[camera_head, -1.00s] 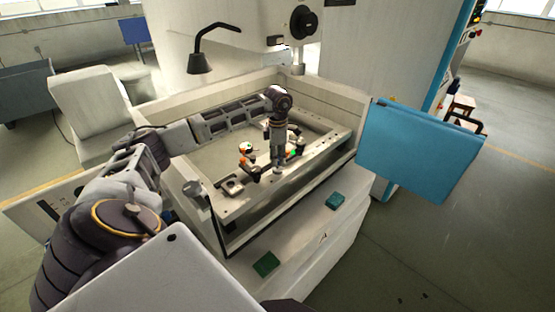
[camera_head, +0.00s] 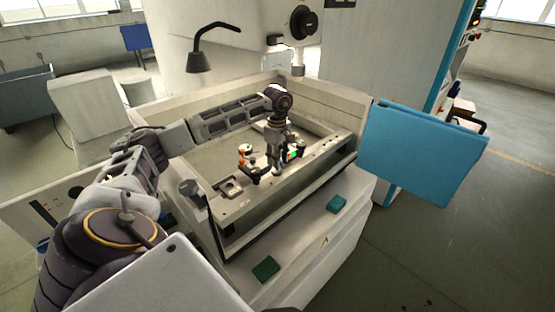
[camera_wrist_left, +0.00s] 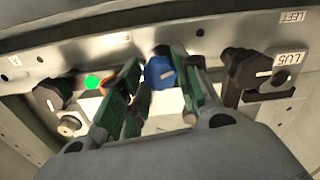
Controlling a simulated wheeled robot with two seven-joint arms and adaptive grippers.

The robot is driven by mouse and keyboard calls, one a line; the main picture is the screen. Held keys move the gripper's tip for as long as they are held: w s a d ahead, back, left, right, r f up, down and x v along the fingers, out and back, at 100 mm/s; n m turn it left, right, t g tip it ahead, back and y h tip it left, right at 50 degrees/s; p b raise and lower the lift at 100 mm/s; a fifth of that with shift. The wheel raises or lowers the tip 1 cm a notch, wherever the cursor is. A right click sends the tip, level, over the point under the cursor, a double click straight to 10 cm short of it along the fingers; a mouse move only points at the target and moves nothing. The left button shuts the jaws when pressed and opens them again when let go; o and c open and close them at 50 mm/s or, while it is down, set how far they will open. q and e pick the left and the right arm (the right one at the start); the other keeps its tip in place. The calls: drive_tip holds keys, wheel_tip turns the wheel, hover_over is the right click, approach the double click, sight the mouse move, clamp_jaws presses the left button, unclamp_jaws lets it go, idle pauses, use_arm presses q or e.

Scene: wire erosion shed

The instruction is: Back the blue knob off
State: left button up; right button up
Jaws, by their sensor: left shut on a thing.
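The blue knob (camera_wrist_left: 158,72) shows in the left wrist view, between the two green-padded fingers of my left gripper (camera_wrist_left: 160,75). The gripper is shut on it, and the fingers hide parts of its sides. A pale mark shows on the knob's face. In the head view, my left gripper (camera_head: 276,168) points down at the near rail of the machine's tank (camera_head: 235,212). The blue knob cannot be made out there. My right gripper is in neither view.
Black knobs stand on the rail to the left (camera_wrist_left: 50,95) and right (camera_wrist_left: 248,70) of the gripper, the right one beside a label. Green and orange parts (camera_wrist_left: 97,83) lie close to the left finger. A blue panel (camera_head: 420,150) stands right of the tank.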

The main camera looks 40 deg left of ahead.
use_arm(q)
drive_tip(key=shift+r+m, duration=0.1)
drive_tip(key=shift+m, duration=1.1)
drive_tip(key=o, duration=1.1)
drive_tip(key=shift+c, duration=0.2)
wheel_tip(320, 180, up, 12)
idle(0.5)
